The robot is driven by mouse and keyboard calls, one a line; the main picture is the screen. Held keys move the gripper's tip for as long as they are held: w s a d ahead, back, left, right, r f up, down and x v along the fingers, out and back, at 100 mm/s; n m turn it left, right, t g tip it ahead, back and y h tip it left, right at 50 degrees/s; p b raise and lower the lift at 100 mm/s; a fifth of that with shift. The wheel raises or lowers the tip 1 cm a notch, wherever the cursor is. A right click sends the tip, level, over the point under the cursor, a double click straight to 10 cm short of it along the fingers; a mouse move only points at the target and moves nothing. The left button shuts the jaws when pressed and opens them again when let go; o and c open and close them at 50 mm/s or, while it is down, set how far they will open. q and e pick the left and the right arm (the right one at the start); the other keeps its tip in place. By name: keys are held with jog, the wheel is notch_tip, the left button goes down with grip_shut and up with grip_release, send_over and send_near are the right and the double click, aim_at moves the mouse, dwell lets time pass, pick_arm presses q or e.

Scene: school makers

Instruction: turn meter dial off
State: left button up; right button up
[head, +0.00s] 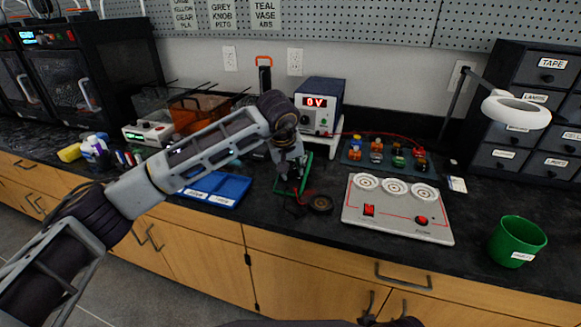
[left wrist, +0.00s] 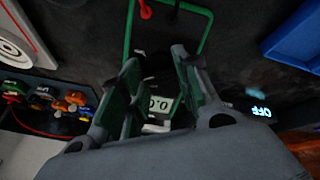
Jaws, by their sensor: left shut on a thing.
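The meter shows in the left wrist view as a small light display (left wrist: 160,104) with digits like 0.0, seen between my fingers. A green frame (left wrist: 204,32) stands around it, and the frame also shows in the head view (head: 307,172). My left gripper (head: 297,187) points down over the meter, close against it. In the left wrist view its fingers (left wrist: 157,68) are closed in on something at the meter, apparently the dial. The dial itself is hidden by the fingers, so its setting cannot be read. My right gripper is not in view.
A power supply (head: 318,105) reading 0V stands behind. A white panel (head: 397,225) with a red button and switch lies to the right, near a green cup (head: 516,241). A blue tray (head: 216,188) is left.

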pick_arm(q)
jog(key=shift+n, duration=0.5)
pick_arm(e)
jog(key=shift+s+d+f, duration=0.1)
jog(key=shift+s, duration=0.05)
pick_arm(q)
jog(key=shift+n, duration=0.9)
jog(key=n, duration=0.2)
jog(key=shift+a+n, duration=0.1)
jog(key=shift+n, duration=0.2)
jog(key=n, duration=0.3)
jog(key=shift+n+b, duration=0.3)
jog(key=shift+b, duration=0.05)
jog(key=shift+s+n, duration=0.1)
jog(key=shift+n, duration=1.3)
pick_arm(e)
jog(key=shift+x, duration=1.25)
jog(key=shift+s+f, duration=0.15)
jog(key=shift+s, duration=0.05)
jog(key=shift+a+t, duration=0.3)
